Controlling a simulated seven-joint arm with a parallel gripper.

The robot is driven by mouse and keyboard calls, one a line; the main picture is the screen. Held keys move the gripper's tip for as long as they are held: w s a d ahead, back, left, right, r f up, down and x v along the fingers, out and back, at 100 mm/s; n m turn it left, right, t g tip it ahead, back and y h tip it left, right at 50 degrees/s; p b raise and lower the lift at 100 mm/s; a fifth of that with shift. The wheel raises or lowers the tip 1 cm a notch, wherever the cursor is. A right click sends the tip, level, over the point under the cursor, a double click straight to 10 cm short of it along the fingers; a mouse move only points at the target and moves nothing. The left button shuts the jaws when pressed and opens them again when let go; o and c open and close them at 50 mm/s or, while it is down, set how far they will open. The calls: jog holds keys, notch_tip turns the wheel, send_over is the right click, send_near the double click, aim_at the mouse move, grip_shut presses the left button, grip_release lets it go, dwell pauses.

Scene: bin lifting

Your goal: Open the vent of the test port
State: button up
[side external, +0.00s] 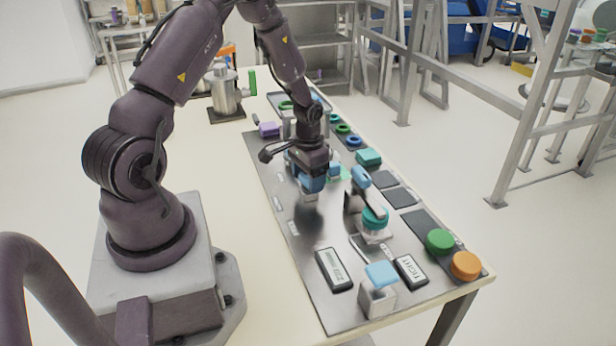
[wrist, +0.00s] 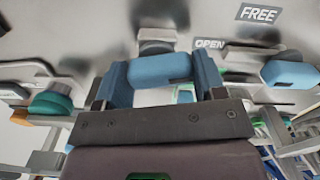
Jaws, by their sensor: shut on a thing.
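My gripper (side external: 312,185) is low over the middle of the metal panel (side external: 270,170). In the wrist view its blue fingers (wrist: 162,82) stand on both sides of a blue handle (wrist: 160,68), shut on it. The handle sits on a metal mount against the panel. The word OPEN (wrist: 210,43) is printed just to the right of it, and a FREE label (wrist: 258,14) is further up right. I cannot tell from its look alone whether this handle is the test port's vent. In the side view my gripper hides most of it.
A second blue handle (wrist: 290,73) is close on the right in the wrist view. A teal-topped fitting (side external: 374,218), a blue-topped block (side external: 381,275), a green knob (side external: 440,241) and an orange knob (side external: 465,265) stand on the panel. A TIGHT display (side external: 410,270) lies near its front.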

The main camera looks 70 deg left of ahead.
jog(key=shift+m, duration=1.3)
jog(key=o, duration=0.9)
notch_tip(320, 180, up, 13)
jog(key=shift+r, duration=0.1)
